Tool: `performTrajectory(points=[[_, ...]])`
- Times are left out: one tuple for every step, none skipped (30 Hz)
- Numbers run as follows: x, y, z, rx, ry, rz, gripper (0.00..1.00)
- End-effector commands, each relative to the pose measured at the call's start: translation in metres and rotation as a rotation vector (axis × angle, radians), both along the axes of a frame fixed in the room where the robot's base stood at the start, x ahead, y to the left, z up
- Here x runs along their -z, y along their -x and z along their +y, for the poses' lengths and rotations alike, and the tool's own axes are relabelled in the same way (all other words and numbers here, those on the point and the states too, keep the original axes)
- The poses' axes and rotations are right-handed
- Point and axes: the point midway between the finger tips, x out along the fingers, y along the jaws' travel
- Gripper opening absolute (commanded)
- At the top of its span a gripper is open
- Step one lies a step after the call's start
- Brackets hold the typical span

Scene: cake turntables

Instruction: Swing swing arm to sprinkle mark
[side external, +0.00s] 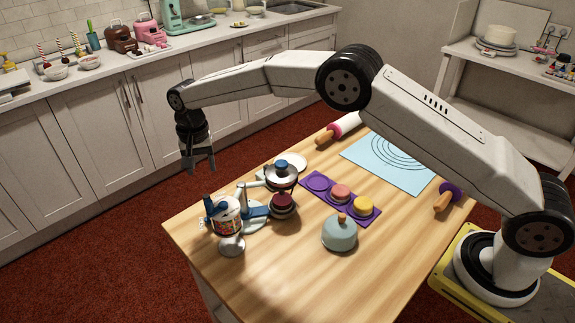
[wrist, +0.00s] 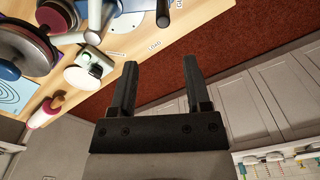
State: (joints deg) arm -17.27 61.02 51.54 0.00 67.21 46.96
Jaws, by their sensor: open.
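A cake-turntable device stands at the table's near-left corner in the side view. It has a pale base with a blue part (side external: 256,212), and a lidded pan-like piece with a blue knob (side external: 281,165) above a dark red round piece (side external: 282,205). A clear container of colored sprinkles (side external: 228,218) with a blue top stands at its left. I cannot tell which piece is the swing arm.
A purple tray (side external: 325,210) with round cakes, a grey-blue domed pot (side external: 340,234), a blue mat (side external: 390,160) and rolling pins (side external: 338,130) occupy the wooden table. White cabinets (side external: 110,125) stand behind. Red carpet is open beneath my gripper.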

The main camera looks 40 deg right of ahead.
Motion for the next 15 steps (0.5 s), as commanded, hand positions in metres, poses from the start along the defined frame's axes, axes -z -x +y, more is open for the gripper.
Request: performTrajectory(points=[[0.0017, -0.0010, 0.0023, 0.005, 0.001, 0.003, 0.62], [0.0019, -0.0015, 0.0032, 0.007, 0.001, 0.003, 0.62], [0.0022, -0.0018, 0.0039, 0.009, 0.001, 0.003, 0.62], [0.0023, -0.0020, 0.0043, 0.010, 0.001, 0.004, 0.62], [0.0024, -0.0021, 0.0046, 0.011, 0.001, 0.004, 0.62], [0.0024, -0.0021, 0.0047, 0.011, 0.001, 0.004, 0.62], [0.0024, -0.0021, 0.0047, 0.011, 0.001, 0.004, 0.62], [0.0024, -0.0021, 0.0047, 0.011, 0.001, 0.004, 0.62], [0.0025, -0.0021, 0.0046, 0.011, 0.001, 0.004, 0.62], [0.0027, -0.0020, 0.0045, 0.011, 0.001, 0.004, 0.62], [0.0030, -0.0020, 0.0045, 0.011, 0.001, 0.004, 0.62], [0.0036, -0.0020, 0.0045, 0.011, 0.001, 0.004, 0.62], [0.0042, -0.0019, 0.0045, 0.011, 0.001, 0.004, 0.62], [0.0049, -0.0019, 0.0045, 0.011, 0.002, 0.005, 0.62], [0.0062, -0.0018, 0.0044, 0.011, 0.001, 0.005, 0.62]])
